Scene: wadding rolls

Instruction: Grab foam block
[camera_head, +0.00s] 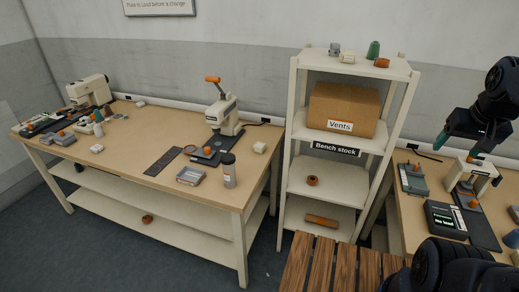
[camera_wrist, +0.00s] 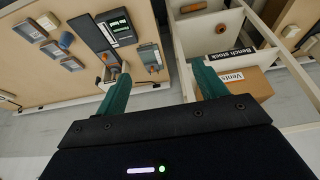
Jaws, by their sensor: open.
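I cannot tell for certain which object is the foam block.
A shelf rack (camera_head: 296,130) stands between the benches, holding a cardboard Vents box (camera_head: 343,109), rolls and spools. A slatted wooden surface (camera_head: 330,267) is in front.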

